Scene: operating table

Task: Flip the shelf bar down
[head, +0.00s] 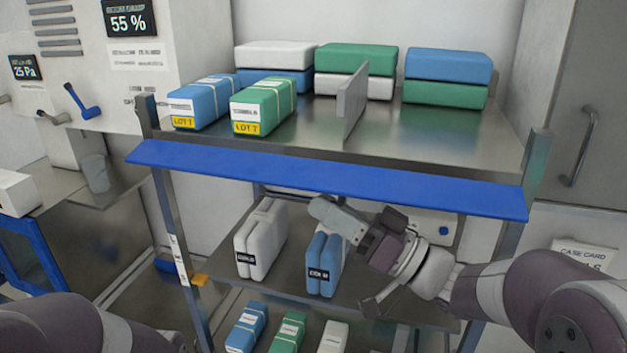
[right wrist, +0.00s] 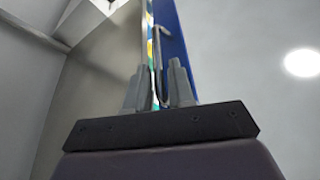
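The shelf bar is a long blue flap (head: 330,181) along the front edge of the top shelf. In the head view it slopes outward, with its broad face showing. It also shows nearly edge-on in the right wrist view (right wrist: 175,45). My right gripper (head: 325,212) is below the bar near its middle, in front of the space between the top and middle shelves. Its fingers (right wrist: 160,85) are close together with only a narrow gap and hold nothing that I can see. I cannot tell whether they touch the bar. My left gripper is out of view.
Blue, green and white packs stand on the top shelf (head: 300,130), with a metal divider (head: 352,100). White packs (head: 261,238) and blue packs (head: 326,262) stand on the middle shelf close to my right gripper. A cabinet (head: 575,120) is at the right.

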